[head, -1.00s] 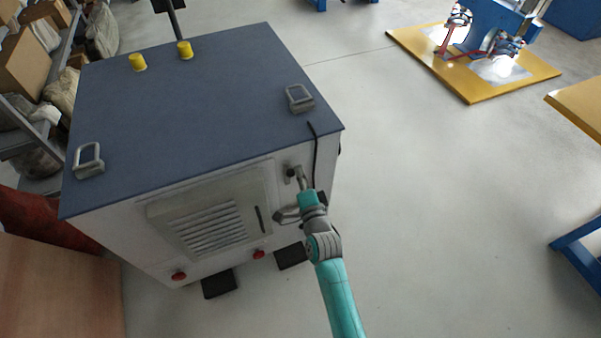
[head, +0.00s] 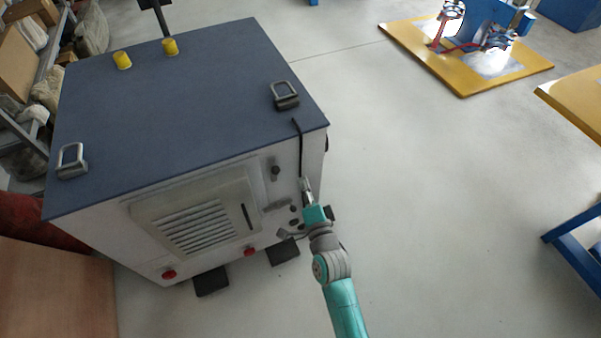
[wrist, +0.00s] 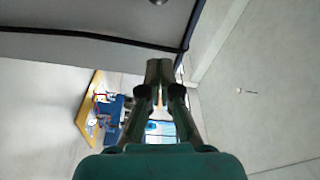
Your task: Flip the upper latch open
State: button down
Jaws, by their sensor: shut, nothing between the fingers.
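The grey cabinet (head: 85,230) with a dark blue top stands left of centre in the head view. High on its front face, right of the vented panel, is a small dark upright fitting (head: 276,171), which looks like the upper latch. A grey horizontal piece (head: 277,205) sits below it. My gripper (head: 306,184) is right of the upper fitting, apart from it, by the cabinet's right front edge. In the wrist view my gripper (wrist: 158,65) has its fingertips together with nothing between them. The latch's exact position is too small to tell.
A black cable (head: 299,145) hangs over the front right edge near my gripper. The vented panel (head: 197,225) and red knobs (head: 169,274) are on the cabinet front. A yellow platform (head: 490,75) lies at the back right. The floor (head: 430,200) to the right is clear.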

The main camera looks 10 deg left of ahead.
jog(key=shift+v, duration=1.05)
jog(key=s+d+f+n+h, duration=0.2)
jog(key=s+d, duration=0.6)
jog(key=s, duration=0.2)
jog(key=s+d+f+n+h, duration=0.2)
jog(key=s+d, duration=0.7)
jog(key=s+d+r+n+h, duration=0.1)
jog(key=s+d+r+n, duration=0.1)
jog(key=s, duration=0.5)
jog(key=s+d+r+n+g+h, duration=0.1)
jog(key=s+d+r+n, duration=0.1)
jog(key=s+r, duration=0.3)
jog(key=s+d+r+n+h, duration=0.2)
jog(key=s+d+r, duration=0.1)
jog(key=s, duration=0.6)
jog(key=shift+d+r+g, duration=0.4)
jog(key=shift+d, duration=0.05)
